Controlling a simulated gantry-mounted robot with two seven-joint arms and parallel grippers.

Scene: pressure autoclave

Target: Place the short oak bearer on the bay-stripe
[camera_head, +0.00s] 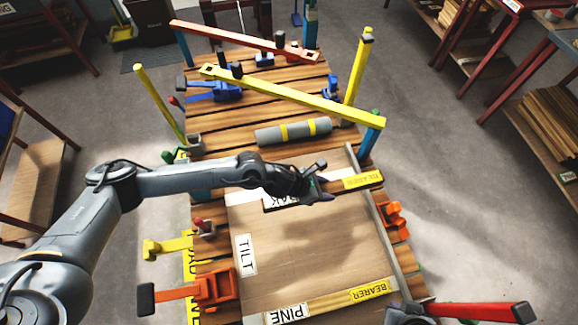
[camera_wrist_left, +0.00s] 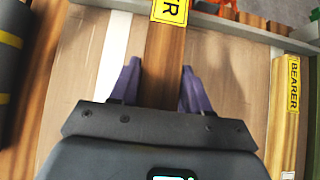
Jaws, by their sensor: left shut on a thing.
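The short oak bearer (camera_head: 341,187) is a dark brown bar with a yellow BEARER label at its right end and a partly hidden white OAK label at its left. My left gripper (camera_head: 318,190) is shut on its middle, over the wooden board (camera_head: 325,245). In the left wrist view the bearer (camera_wrist_left: 165,65) runs between the purple fingertips (camera_wrist_left: 160,88). I cannot tell whether it touches the board. A pale band (camera_wrist_left: 115,52) crosses the board beside it; I cannot tell if this is the bay-stripe. My right gripper is not in view.
A pine bearer (camera_head: 335,298) lies at the board's near edge. A yellow beam (camera_head: 290,95) and red beam (camera_head: 243,41) span the far end.

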